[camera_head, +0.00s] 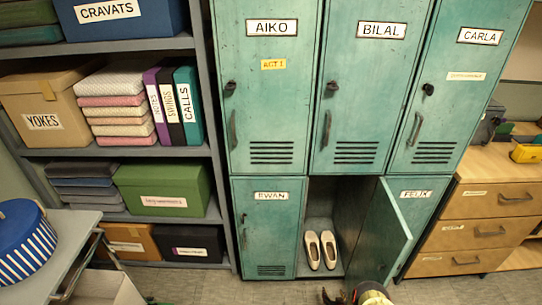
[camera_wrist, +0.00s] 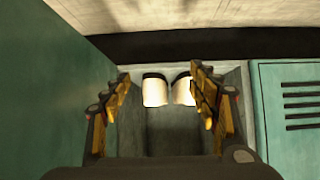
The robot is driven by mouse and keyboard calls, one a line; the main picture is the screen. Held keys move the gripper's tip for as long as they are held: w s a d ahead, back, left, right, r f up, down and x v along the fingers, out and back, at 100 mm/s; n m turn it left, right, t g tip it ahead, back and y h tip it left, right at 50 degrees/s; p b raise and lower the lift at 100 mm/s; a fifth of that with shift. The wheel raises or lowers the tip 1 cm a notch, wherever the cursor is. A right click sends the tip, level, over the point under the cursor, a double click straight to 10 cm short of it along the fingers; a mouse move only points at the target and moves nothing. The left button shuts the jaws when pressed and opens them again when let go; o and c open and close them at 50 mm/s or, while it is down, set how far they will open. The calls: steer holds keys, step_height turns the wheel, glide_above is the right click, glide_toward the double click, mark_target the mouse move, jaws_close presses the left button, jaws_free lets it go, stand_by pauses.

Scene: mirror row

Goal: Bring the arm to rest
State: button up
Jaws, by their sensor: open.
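My gripper (camera_head: 350,296) is at the bottom edge of the head view, in front of the open lower middle locker and only partly in view. In the wrist view its two fingers (camera_wrist: 163,110) are spread apart, with nothing held between them. A pair of white shoes (camera_head: 321,250) stands side by side on the floor of that locker. The shoes also show in the wrist view (camera_wrist: 155,90), beyond the fingers and apart from them.
The open locker door (camera_head: 384,235) swings out close to the right of my gripper. A shut lower locker (camera_head: 268,230) is on the left. A trolley with a blue striped round box (camera_head: 25,242) stands at far left, wooden drawers (camera_head: 485,205) at right. Floor (camera_head: 215,287) shows between.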

steer(key=s+f+g, duration=0.4)
steer(key=s+g, duration=0.3)
steer(key=s, duration=0.6)
steer(key=s+a+r+m+g+p, duration=0.1)
steer(key=s+a+r+g, duration=0.15)
steer(key=r, duration=2.15)
steer(key=s+a+r+g+p, duration=0.1)
steer(key=s+r+g+p, duration=0.15)
steer(key=r, duration=2.15)
steer(key=s+a+r+t+p, duration=0.1)
steer(key=s+r, duration=0.6)
steer(key=r, duration=0.9)
steer(key=s+a+r+t+p, duration=0.1)
steer(key=s+a+r+t, duration=0.2)
steer(key=r, duration=1.2)
steer(key=s+a+r+n+t+p, duration=0.1)
steer(key=s+a+r, duration=0.4)
steer(key=s+r, duration=0.6)
step_height(320, 180, up, 6)
steer(key=shift+a+f+t, duration=0.2)
steer(key=shift+a+t, duration=0.1)
steer(key=shift+t, duration=0.5)
steer(key=shift+a+r+p, duration=0.15)
steer(key=shift+r+p, duration=0.15)
